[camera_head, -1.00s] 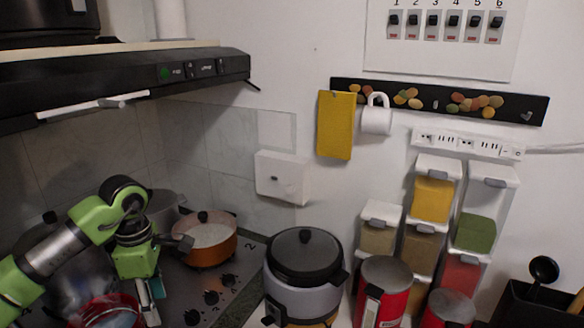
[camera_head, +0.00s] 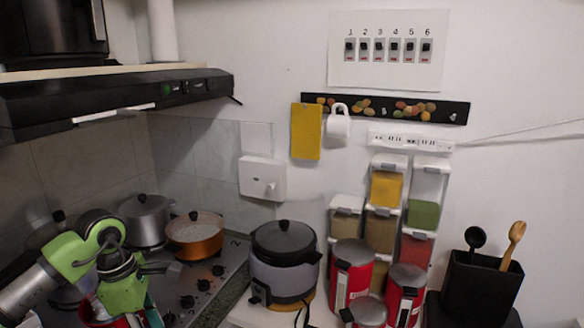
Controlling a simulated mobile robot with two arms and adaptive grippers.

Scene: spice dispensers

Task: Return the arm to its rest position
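My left arm, green and grey, comes in at the lower left, bent at the elbow. Its gripper (camera_head: 150,290) hangs beside the front left of the stove, over a red object (camera_head: 98,318) that is largely hidden behind the arm. The fingers are partly hidden and small, so I cannot tell whether they are open or shut, or whether they touch the red object. My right gripper is not in view. Clear spice dispensers with yellow (camera_head: 386,188), green (camera_head: 422,213) and brown contents are on the wall at the right.
An orange pot (camera_head: 195,236) and a steel pot (camera_head: 147,221) stand on the stove (camera_head: 215,285), near the arm. A rice cooker (camera_head: 284,262) stands right of the stove. Red canisters (camera_head: 352,272) and a black utensil holder (camera_head: 482,287) are farther right. The range hood (camera_head: 130,95) hangs above.

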